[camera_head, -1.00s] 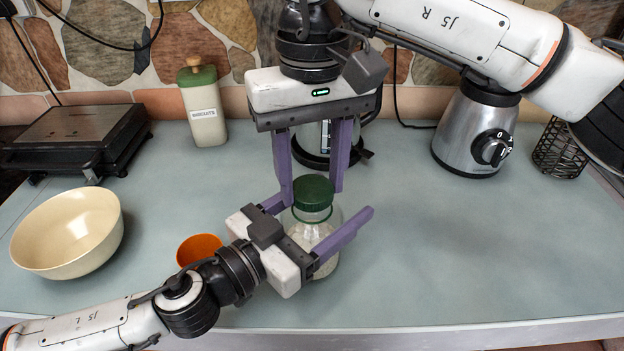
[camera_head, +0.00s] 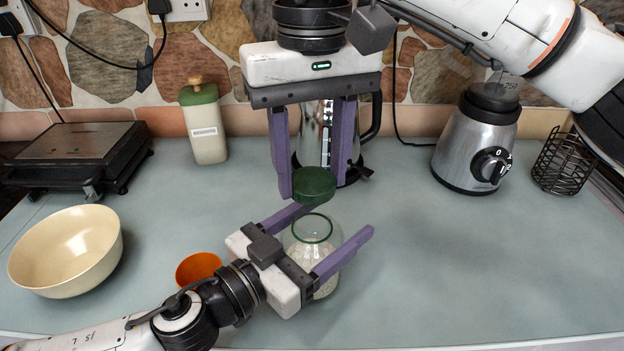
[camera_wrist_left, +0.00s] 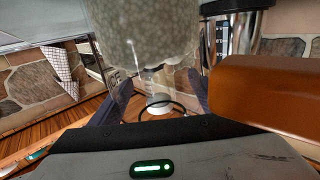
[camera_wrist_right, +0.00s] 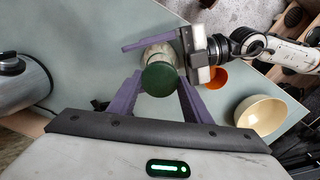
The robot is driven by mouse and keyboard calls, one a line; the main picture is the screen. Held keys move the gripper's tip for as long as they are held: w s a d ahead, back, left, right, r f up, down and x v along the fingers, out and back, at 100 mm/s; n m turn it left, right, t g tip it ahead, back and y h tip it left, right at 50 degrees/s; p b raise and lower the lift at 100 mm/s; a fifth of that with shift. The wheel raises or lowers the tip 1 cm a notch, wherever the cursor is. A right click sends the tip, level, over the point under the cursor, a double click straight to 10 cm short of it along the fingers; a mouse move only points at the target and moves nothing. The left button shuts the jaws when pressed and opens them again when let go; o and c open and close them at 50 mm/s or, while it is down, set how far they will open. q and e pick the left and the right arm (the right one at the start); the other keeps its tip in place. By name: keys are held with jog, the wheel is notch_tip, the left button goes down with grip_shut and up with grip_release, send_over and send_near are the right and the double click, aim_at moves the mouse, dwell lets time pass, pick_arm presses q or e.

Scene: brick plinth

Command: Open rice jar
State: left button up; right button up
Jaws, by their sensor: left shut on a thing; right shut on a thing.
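The rice jar (camera_head: 325,282) is clear glass with pale rice inside and stands upright on the counter, its green-rimmed mouth uncovered. My left gripper (camera_head: 338,232) is shut on the jar's body, one purple finger on each side. The jar's rice-filled body fills the top of the left wrist view (camera_wrist_left: 150,30). The round green lid (camera_head: 314,183) is above the mouth, apart from it. My right gripper (camera_head: 312,190) points down and is shut on the lid. In the right wrist view the lid (camera_wrist_right: 160,80) sits between the fingertips and covers the jar's mouth.
A small orange bowl (camera_head: 197,268) stands close left of the jar, near my left wrist. A cream bowl (camera_head: 68,252) is farther left. A kettle (camera_head: 313,135) stands behind my right gripper. A blender base (camera_head: 470,150) is at the back right.

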pick_arm(q)
jog(key=o, duration=2.1)
jog(key=shift+o, duration=0.2)
jog(key=shift+a, duration=0.1)
